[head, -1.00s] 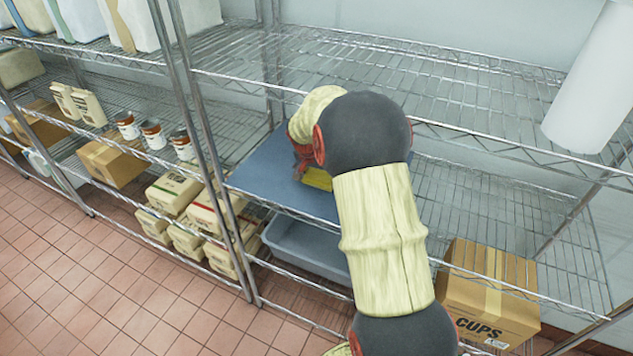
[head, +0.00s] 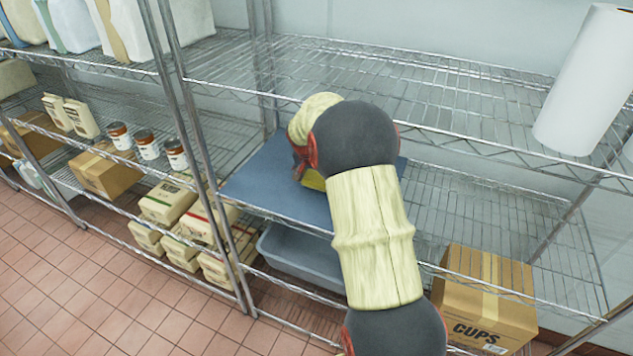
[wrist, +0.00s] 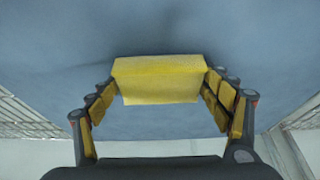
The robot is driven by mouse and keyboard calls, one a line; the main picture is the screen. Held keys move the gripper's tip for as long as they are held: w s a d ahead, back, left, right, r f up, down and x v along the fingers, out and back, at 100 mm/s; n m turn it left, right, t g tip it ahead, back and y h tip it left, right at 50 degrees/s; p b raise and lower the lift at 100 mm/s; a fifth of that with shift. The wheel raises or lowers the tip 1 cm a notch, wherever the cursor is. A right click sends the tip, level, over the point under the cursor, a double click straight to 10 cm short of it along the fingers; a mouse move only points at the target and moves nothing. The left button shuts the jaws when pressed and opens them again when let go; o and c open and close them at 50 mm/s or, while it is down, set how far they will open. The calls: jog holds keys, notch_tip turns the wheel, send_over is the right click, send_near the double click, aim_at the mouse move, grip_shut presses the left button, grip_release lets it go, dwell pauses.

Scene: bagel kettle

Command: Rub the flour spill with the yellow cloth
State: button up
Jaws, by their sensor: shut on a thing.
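My gripper (wrist: 160,84) is shut on the yellow cloth (wrist: 158,70), a folded block held between its fingertips. The cloth is over the blue sheet (wrist: 60,45) on the middle shelf; contact with it is hard to tell. In the head view the blue sheet (head: 262,187) shows left of my arm, which hides most of the gripper. A sliver of the yellow cloth (head: 313,180) shows below the wrist. I cannot make out the flour spill; the sheet shows only faint darker shading in the wrist view.
Wire shelves close in above and below. A grey tub (head: 300,256) sits under the blue sheet. A cardboard CUPS box (head: 500,285) is at lower right, a white roll (head: 588,85) at upper right. Cans (head: 147,145) and bags (head: 167,200) stand left, beyond a metal post.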

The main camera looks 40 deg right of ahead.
aim_at(314, 192)
jog(key=shift+s+a+f+b, duration=0.25)
jog(key=shift+a+b, duration=0.05)
jog(key=shift+s+a+b, duration=0.4)
jog(key=shift+a, duration=0.5)
jog(key=shift+s+a+b, duration=0.35)
jog(key=shift+a, duration=0.5)
jog(key=shift+s+a+r+b, duration=0.1)
jog(key=shift+s+a+b, duration=0.3)
jog(key=shift+a, duration=0.5)
jog(key=shift+s+a+r+b, duration=0.1)
jog(key=shift+s+a+b, duration=0.3)
jog(key=shift+a, duration=0.5)
jog(key=shift+s+a+r+b, duration=0.1)
jog(key=shift+s+a+b, duration=0.25)
jog(key=shift+a, duration=0.55)
jog(key=shift+w, duration=0.1)
jog(key=shift+r+p, duration=1.5)
jog(key=shift+r, duration=1.55)
jog(key=shift+r+p, duration=0.7)
jog(key=shift+r, duration=0.8)
